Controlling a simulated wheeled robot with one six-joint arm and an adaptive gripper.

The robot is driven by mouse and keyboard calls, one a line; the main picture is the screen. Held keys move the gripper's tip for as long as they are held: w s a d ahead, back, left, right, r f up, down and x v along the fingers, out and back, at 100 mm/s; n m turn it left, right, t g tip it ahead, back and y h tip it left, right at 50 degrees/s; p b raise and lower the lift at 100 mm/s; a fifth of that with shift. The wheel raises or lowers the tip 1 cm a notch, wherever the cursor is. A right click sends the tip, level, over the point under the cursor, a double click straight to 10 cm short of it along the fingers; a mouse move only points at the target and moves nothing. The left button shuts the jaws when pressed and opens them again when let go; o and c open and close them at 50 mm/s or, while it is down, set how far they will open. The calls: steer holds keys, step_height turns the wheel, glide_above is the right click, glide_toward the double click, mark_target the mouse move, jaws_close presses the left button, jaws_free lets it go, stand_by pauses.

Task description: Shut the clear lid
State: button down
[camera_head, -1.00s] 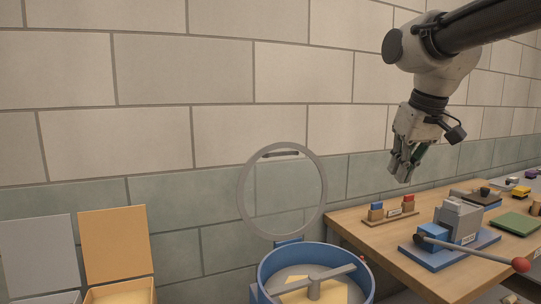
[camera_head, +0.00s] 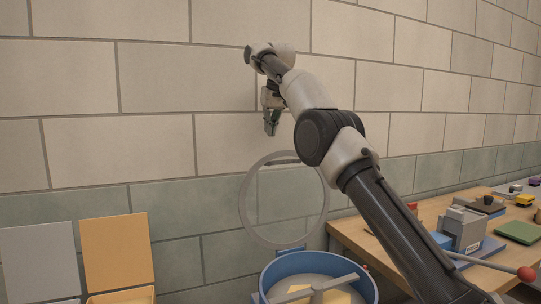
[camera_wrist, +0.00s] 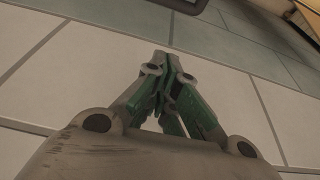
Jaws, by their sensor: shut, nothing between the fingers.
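The clear lid (camera_head: 243,205) is a round transparent disc with a grey rim and a dark handle near its top. It stands open, upright, at the back of a blue round tub (camera_head: 270,279). The tub holds a grey crossbar and something pale yellow. My gripper (camera_head: 270,131) is above the lid's top edge, apart from it, pointing down in front of the wall. In the wrist view my gripper's fingers (camera_wrist: 168,75) are together with nothing between them. A dark grey strip at the top of the wrist view cannot be identified for sure.
A wooden table (camera_head: 352,234) stands at the right, with a grey and blue device (camera_head: 462,229) and a red-knobbed lever (camera_head: 526,273). Two open boxes, one with an orange lid (camera_head: 118,252) and one with a grey lid (camera_head: 40,260), are at the lower left. The brick wall is behind.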

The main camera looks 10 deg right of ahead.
steer(key=x, duration=0.9)
steer(key=shift+w+a+f, duration=0.1)
steer(key=shift+f, duration=0.35)
steer(key=s, duration=0.1)
steer(key=s+d, duration=0.1)
steer(key=s, duration=0.1)
steer(key=shift+s, duration=0.3)
